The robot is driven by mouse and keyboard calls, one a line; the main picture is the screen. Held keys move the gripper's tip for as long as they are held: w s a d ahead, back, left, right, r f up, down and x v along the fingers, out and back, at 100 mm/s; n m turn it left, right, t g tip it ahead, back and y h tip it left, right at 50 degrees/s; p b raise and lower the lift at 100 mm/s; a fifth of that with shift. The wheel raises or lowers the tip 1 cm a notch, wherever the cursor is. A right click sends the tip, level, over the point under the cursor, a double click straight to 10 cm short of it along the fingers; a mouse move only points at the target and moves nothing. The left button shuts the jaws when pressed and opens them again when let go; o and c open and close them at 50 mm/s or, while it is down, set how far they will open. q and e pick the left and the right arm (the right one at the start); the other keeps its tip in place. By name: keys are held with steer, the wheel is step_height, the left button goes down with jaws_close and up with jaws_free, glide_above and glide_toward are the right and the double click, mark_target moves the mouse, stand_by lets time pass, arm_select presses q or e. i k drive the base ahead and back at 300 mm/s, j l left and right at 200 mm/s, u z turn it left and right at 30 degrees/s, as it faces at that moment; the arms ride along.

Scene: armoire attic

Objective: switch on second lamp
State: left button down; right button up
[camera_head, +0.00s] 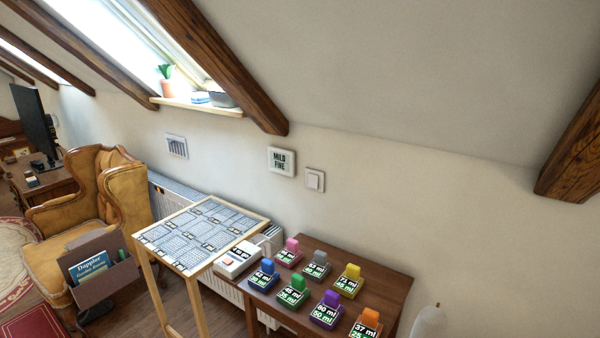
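No lamp that I can make out shows in the head view. A white square wall switch (315,180) with a single rocker is on the wall right of centre, above the brown table. Whether it is pressed on or off cannot be told. Neither of my grippers is in view.
A display reading "MILD FINE" (281,161) and a barred panel (176,146) hang on the wall. The brown table (392,283) carries several coloured labelled blocks and a white device (238,258). A chart-topped stand (201,234), radiator and yellow armchair (127,177) stand left.

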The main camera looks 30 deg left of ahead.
mark_target(313, 179)
steer(key=i+j, duration=0.1)
steer(key=j, duration=0.3)
steer(key=i+j, duration=0.1)
steer(key=j, duration=0.3)
steer(key=i+j, duration=0.15)
steer(key=j, duration=0.2)
steer(key=i+j, duration=0.1)
steer(key=j, duration=0.3)
steer(key=i+j, duration=0.1)
steer(key=j, duration=0.3)
steer(key=i+j, duration=0.1)
steer(key=j, duration=0.3)
